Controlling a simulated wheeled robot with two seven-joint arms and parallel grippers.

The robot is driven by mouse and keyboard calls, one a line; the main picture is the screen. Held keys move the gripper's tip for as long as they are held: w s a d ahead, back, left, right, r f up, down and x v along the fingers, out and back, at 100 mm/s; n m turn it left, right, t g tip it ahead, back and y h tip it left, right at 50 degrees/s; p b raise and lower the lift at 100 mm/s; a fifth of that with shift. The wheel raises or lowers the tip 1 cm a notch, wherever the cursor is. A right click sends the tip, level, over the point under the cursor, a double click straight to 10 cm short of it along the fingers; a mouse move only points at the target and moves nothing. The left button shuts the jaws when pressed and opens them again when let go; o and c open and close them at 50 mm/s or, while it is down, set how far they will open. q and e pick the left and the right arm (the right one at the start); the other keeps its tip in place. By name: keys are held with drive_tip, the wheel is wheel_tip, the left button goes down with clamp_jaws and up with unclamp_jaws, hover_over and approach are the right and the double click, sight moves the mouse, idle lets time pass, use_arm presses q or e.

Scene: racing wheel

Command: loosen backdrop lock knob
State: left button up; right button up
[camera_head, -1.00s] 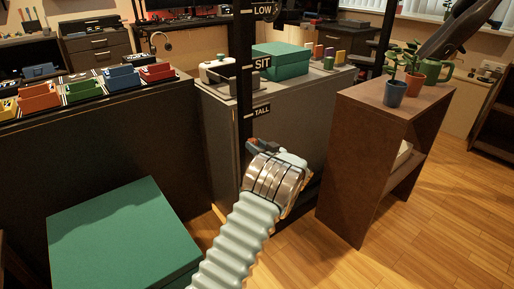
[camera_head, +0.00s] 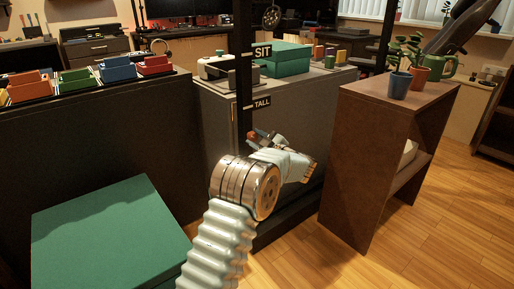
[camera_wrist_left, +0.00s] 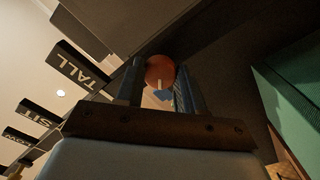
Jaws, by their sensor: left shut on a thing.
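The lock knob is a round orange-red piece (camera_wrist_left: 160,70) on the black post, seen in the left wrist view between my fingers. My left gripper (camera_wrist_left: 160,88) is shut on the knob, one finger on each side. In the head view my left gripper (camera_head: 262,138) is at the black post (camera_head: 244,85), below the TALL label (camera_head: 262,104); the knob shows there as a small reddish spot (camera_head: 252,136). The SIT label (camera_head: 263,52) is higher on the post. My right gripper is not in view.
A grey cabinet (camera_head: 215,110) stands behind the post, with a teal box (camera_head: 285,58) on top. A large green box (camera_head: 105,235) is at lower left. A brown shelf (camera_head: 360,150) with potted plants (camera_head: 399,84) stands at right. Wood floor is clear at lower right.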

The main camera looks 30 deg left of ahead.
use_arm(q)
drive_tip(key=n+b, duration=0.3)
drive_tip(key=shift+w+d+f, duration=0.1)
drive_tip(key=shift+f, duration=0.1)
drive_tip(key=shift+r+n+b, duration=0.1)
drive_tip(key=shift+n+b, duration=0.6)
drive_tip(key=shift+n, duration=0.2)
drive_tip(key=shift+r+n+b, duration=0.15)
drive_tip(key=shift+n+b, duration=0.15)
drive_tip(key=shift+n, duration=0.1)
drive_tip(key=shift+d, duration=0.1)
drive_tip(key=o, duration=1)
drive_tip(key=shift+w, duration=0.1)
drive_tip(key=shift+o, duration=0.2)
drive_tip(key=v, duration=1.3)
drive_tip(key=shift+d+p, duration=0.35)
drive_tip(key=shift+p, duration=0.05)
